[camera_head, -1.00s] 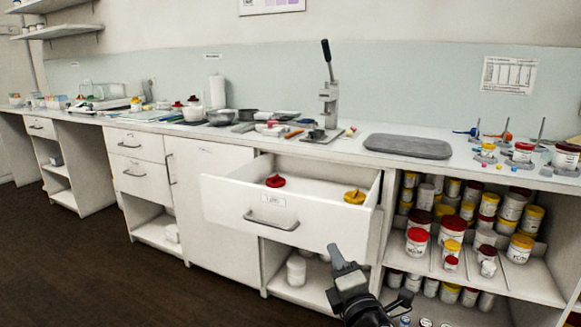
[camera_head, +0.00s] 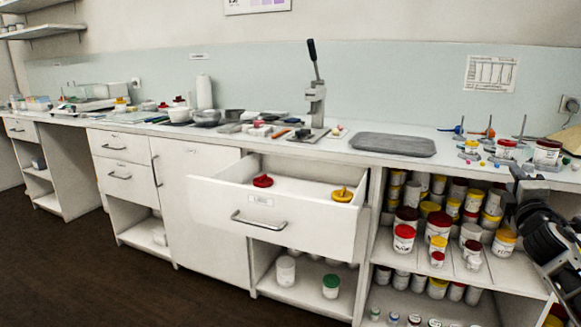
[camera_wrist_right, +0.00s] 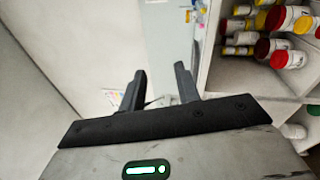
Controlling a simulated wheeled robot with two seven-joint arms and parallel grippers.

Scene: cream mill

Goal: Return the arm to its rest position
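My right gripper (camera_head: 518,174) is at the right edge of the head view, in front of the jar shelves and below the right end of the worktop. In the right wrist view its two dark fingers (camera_wrist_right: 159,84) stand apart with nothing between them. My right arm (camera_head: 548,240) comes in from the right edge, bent and dark. My left gripper and arm are not in view.
An open drawer (camera_head: 285,222) juts out below the worktop, holding a red lid (camera_head: 263,181) and a yellow lid (camera_head: 342,195). Shelves of jars (camera_head: 437,225) stand behind and left of my right gripper. The dark floor (camera_head: 90,270) at left is clear.

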